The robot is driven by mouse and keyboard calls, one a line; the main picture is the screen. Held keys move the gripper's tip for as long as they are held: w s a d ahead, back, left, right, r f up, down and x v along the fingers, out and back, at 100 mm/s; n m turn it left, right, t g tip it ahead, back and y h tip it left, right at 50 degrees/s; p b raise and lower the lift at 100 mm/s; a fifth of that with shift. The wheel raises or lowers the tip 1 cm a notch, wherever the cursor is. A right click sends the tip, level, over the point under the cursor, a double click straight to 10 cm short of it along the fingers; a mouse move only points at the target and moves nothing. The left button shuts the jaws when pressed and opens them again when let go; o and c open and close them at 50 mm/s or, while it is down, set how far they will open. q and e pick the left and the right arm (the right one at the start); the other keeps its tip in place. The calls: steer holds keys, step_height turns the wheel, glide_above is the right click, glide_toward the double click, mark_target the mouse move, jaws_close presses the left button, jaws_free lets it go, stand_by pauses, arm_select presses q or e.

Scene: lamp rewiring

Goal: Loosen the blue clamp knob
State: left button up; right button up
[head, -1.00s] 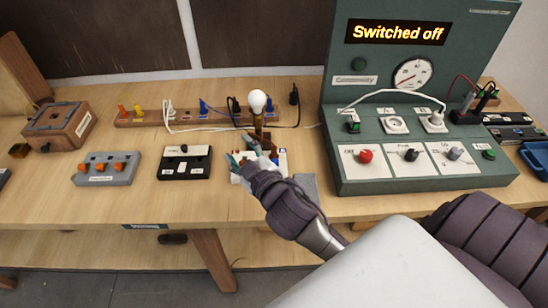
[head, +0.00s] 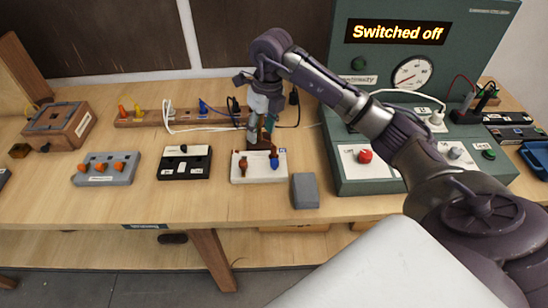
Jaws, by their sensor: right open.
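The blue clamp knob (head: 274,160) stands at the right side of a white clamp block (head: 246,178) on the bench. A brown-orange knob (head: 243,165) stands at the block's left side. My right gripper (head: 259,134) points down just above and behind the block, its fingers apart. It looks close to the blue knob, but I cannot tell whether it touches anything. The lamp with its white bulb is hidden behind the gripper. My left gripper is not in view.
A grey block (head: 305,190) lies right of the clamp block. A black switch box (head: 184,163) and a grey box with orange knobs (head: 106,168) are to the left. A green console (head: 440,183) reading "Switched off" stands at the right. Cables lie behind.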

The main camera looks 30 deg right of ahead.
mark_target(274, 160)
steer(key=shift+m+g+h, duration=0.3)
steer(key=shift+h, duration=0.4)
steer(key=d+f+p, duration=0.1)
steer(key=f, duration=0.3)
steer(key=d+f+p, duration=0.1)
steer(key=f, duration=0.3)
steer(key=d+f+p, duration=0.1)
steer(key=f+p, duration=0.1)
steer(key=f, duration=0.2)
steer(key=shift+s+d+f, duration=0.15)
steer(key=shift+s+f, duration=0.1)
steer(key=shift+f, duration=0.1)
jaws_close()
